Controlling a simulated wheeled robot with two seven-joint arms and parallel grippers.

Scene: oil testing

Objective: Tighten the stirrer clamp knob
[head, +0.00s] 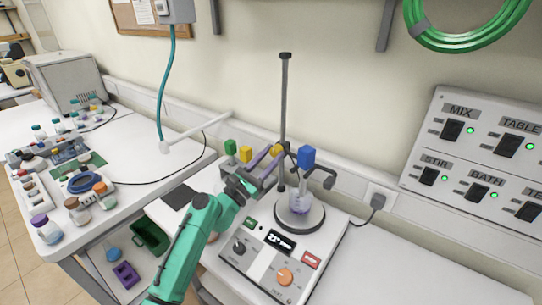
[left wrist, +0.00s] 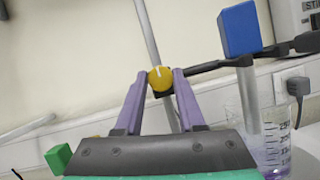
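The clamp knob (left wrist: 160,78) is a round yellow knob with a white line, upright in the left wrist view, on a dark clamp arm at the stand's rod. My left gripper (left wrist: 162,73) has a purple finger on each side of it, and the gap between them looks filled by the knob. In the head view my left gripper (head: 281,151) reaches from the lower left to the rod (head: 285,105), and the knob is largely hidden there. A blue block (head: 306,157) sits on the clamp arm at the right, over a glass beaker (head: 300,203). My right gripper is not in view.
The beaker stands on a round plate of a white control unit (head: 270,260). A switch panel (head: 475,155) hangs at the right. The bench at the lower right (head: 420,265) is clear.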

